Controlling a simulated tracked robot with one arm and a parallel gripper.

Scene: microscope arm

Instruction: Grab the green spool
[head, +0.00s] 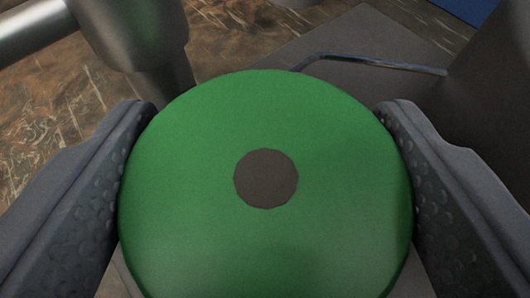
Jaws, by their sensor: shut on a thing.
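The green spool (330,235) fills the middle of the head view. Its round green face points at the camera, with a dark grey-brown round centre (266,178). My gripper (266,190) is shut on the spool, with one dark, dimpled finger against its left side and one against its right side. The spool hides what lies directly behind and below it.
A dark grey metal post (135,35) stands behind at upper left, with a light metal rod (30,30) beside it. A bent thin metal rod (370,60) lies behind the spool over a grey flat surface (365,35). A brown patterned floor (45,110) shows at left.

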